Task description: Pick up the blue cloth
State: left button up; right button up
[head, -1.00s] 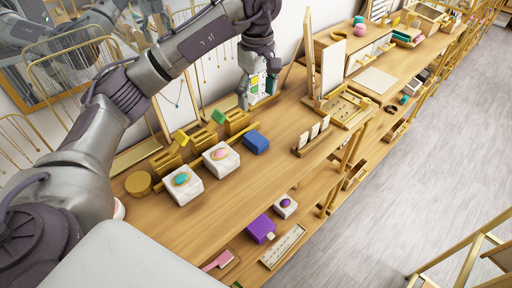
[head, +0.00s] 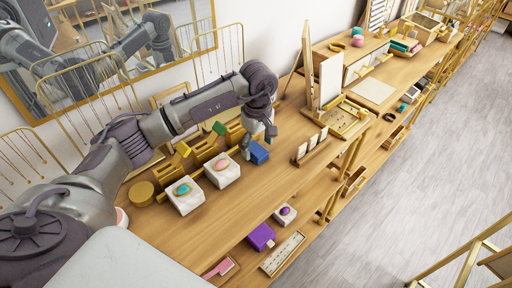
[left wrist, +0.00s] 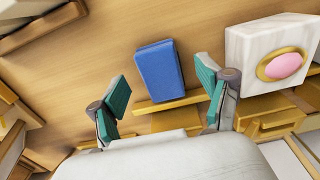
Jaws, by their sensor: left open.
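The blue cloth (head: 260,154) is a small, blocky, folded-looking blue piece on the wooden counter, right of the white block with the pink stone. In the left wrist view the cloth (left wrist: 160,77) lies flat beyond a wooden strip, between the lines of the two fingers. My left gripper (head: 258,140) is open and empty, pointing down just above and beside the cloth. In the left wrist view its green-padded fingers (left wrist: 162,85) are spread wider than the cloth. Contact with the cloth is not visible. My right gripper is not in view.
White blocks with a pink stone (head: 222,171) and a teal stone (head: 185,195) stand left of the cloth. Wooden slotted holders (head: 205,150) stand behind. A card holder (head: 312,146) stands to the right. A mirror (head: 110,45) is at the back. The counter in front is clear.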

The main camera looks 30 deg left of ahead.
pick_arm(q)
jog(key=shift+f, duration=0.95)
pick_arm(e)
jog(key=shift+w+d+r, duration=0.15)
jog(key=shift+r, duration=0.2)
pick_arm(q)
jog(key=shift+c, duration=0.3)
jog(key=c, duration=1.2)
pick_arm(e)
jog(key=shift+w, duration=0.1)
pick_arm(q)
jog(key=shift+r, duration=0.15)
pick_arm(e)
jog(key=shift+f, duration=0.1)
